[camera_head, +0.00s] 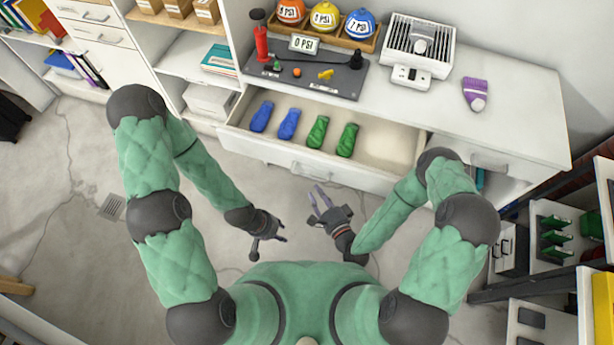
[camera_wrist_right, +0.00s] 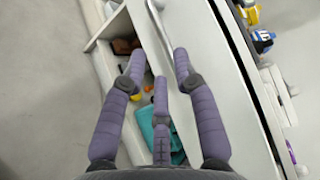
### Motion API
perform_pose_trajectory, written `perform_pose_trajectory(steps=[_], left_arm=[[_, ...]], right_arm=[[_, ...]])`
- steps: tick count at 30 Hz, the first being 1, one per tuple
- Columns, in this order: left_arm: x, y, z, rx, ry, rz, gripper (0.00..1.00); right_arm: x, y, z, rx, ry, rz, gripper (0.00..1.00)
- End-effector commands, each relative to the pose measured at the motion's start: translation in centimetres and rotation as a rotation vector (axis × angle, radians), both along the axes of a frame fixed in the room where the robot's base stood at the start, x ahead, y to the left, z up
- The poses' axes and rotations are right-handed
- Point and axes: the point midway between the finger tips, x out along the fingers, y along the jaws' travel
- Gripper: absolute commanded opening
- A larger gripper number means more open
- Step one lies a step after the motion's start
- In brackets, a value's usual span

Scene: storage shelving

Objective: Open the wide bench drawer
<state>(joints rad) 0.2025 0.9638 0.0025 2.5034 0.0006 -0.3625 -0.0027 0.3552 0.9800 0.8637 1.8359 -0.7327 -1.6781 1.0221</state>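The wide bench drawer (camera_head: 272,155) stands pulled out from under the white bench top in the head view. Blue and green bundles lie inside it. Its metal handle (camera_head: 312,172) is at the middle of the front. My right gripper (camera_head: 319,194) is open and empty, just in front of and below the handle. In the right wrist view its fingers (camera_wrist_right: 158,62) are spread, and the curved handle (camera_wrist_right: 157,22) lies beyond the tips; I cannot tell if they touch. My left gripper (camera_head: 268,243) is lower, empty, away from the drawer, with its fingers apart.
On the bench top (camera_head: 510,110) are a pump board (camera_head: 340,82), several coloured balls (camera_head: 325,17), a white boxy device (camera_head: 418,45) and a purple object (camera_head: 475,92). A dark rack (camera_head: 520,285) stands at right. The floor in front is clear.

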Motion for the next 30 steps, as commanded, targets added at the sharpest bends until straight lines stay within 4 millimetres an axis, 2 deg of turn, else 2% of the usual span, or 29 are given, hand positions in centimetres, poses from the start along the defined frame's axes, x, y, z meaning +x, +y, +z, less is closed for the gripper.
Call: perform_pose_trajectory(steps=[15, 28, 29, 30], left_arm=[[0.0, 0.0, -1.5, 0.0, 0.0, 0.0, 0.4], [0.0, 0.0, -1.6, 0.0, 0.0, 0.0, 0.4], [0.0, 0.0, -1.6, 0.0, 0.0, 0.0, 0.4], [0.0, 0.0, -1.6, 0.0, 0.0, 0.0, 0.4]], right_arm=[[6.2, 3.3, -1.1, -0.001, -0.003, 0.002, 0.3], [7.1, 3.7, -1.1, 0.0, 0.0, 0.0, 0.3], [7.1, 3.7, -1.1, 0.0, 0.0, 0.0, 0.27], [7.1, 3.7, -1.1, 0.0, 0.0, 0.0, 0.16]])
